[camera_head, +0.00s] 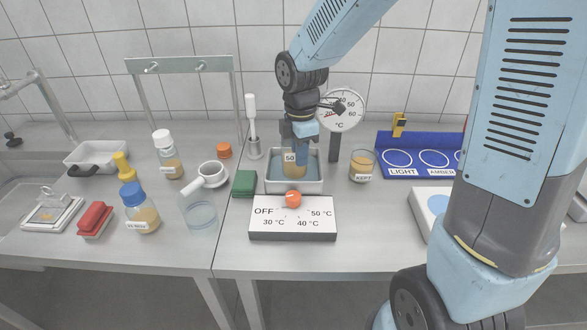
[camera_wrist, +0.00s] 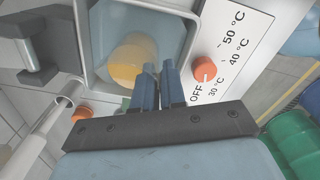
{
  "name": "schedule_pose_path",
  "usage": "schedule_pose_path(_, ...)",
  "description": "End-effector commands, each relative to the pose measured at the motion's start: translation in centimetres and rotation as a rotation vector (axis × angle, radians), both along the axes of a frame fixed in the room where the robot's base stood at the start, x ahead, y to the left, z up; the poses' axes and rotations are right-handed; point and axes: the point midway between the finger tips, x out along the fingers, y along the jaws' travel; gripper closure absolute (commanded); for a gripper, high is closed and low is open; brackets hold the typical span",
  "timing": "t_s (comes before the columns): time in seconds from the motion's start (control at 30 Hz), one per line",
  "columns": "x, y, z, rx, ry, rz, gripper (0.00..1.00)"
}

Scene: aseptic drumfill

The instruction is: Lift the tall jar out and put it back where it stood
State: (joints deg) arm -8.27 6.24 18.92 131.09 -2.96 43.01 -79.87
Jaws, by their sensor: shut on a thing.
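A jar with amber contents and a label reading 50 (camera_head: 293,170) is in the small water bath (camera_head: 296,187) at the centre of the bench. It also shows in the wrist view (camera_wrist: 130,62), inside the bath's pale rim (camera_wrist: 189,52). My gripper (camera_head: 301,158) reaches down into the bath from above and is shut on the jar's rim. The fingers show close together at the jar's edge in the wrist view (camera_wrist: 160,78). They hide part of the jar, and I cannot tell whether its base touches the bath floor.
The control panel (camera_head: 292,232) with an orange knob (camera_head: 293,199) fronts the bath. A green block (camera_head: 244,183) stands left, a KEPT jar (camera_head: 362,165) right. The dial thermometer (camera_head: 341,108) stands close behind. A blue LIGHT/AMBER rack (camera_head: 419,143) is further right.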

Motion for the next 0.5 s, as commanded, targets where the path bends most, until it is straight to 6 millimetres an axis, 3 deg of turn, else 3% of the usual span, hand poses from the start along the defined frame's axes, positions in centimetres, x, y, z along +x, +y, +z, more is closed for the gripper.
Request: schedule_pose_path(0.5, 0.1, 0.0, 2.8, -0.001, -0.001, 0.0, 1.0)
